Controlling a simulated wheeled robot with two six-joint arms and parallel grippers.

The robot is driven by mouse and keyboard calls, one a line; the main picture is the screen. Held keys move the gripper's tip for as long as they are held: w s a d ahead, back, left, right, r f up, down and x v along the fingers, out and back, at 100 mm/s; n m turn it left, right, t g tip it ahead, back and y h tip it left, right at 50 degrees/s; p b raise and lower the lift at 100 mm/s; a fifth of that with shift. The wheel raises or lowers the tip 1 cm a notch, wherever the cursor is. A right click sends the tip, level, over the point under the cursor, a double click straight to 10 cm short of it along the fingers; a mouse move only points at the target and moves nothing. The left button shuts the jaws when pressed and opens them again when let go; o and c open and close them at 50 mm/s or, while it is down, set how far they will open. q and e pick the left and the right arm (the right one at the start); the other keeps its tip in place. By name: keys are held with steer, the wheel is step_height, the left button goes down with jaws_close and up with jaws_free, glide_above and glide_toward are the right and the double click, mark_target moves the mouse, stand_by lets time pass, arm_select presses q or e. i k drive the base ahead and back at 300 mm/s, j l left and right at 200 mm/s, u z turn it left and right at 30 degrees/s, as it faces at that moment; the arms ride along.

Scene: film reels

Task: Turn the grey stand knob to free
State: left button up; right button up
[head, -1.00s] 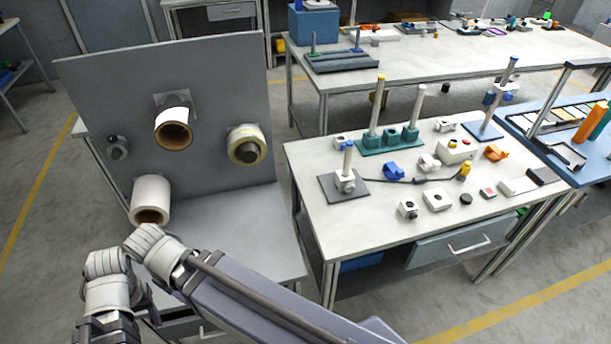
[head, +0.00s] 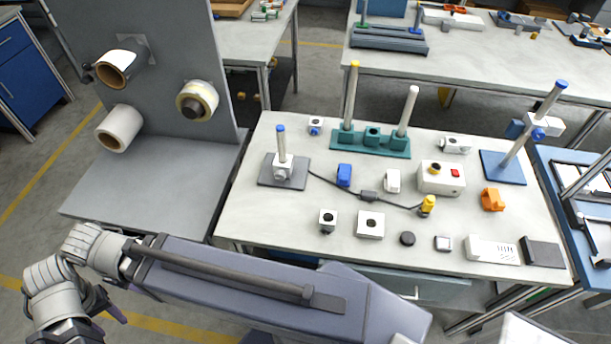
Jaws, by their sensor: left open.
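The grey stand (head: 265,180) is at the left end of the white workbench, a flat dark-grey base with an upright, blue-capped post (head: 282,141). A white clamp block (head: 286,162) sits low on the post. The small grey knob (head: 281,175) is on its near side; its setting is too small to read. My left gripper (head: 108,308) is at the lower left, partly hidden by its wrist and cut by the frame edge. It is open, away from the stand and in front of the grey panel's base. My right gripper is out of view.
A cable (head: 330,183) runs right from near the grey stand. Reels hang on the grey panel (head: 165,60).

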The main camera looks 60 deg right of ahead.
mark_target(280, 174)
steer(key=k+l, duration=0.8)
steer(key=k, duration=0.25)
steer(key=k+l+u, duration=0.1)
steer(key=k+l, duration=0.3)
steer(key=k, duration=0.1)
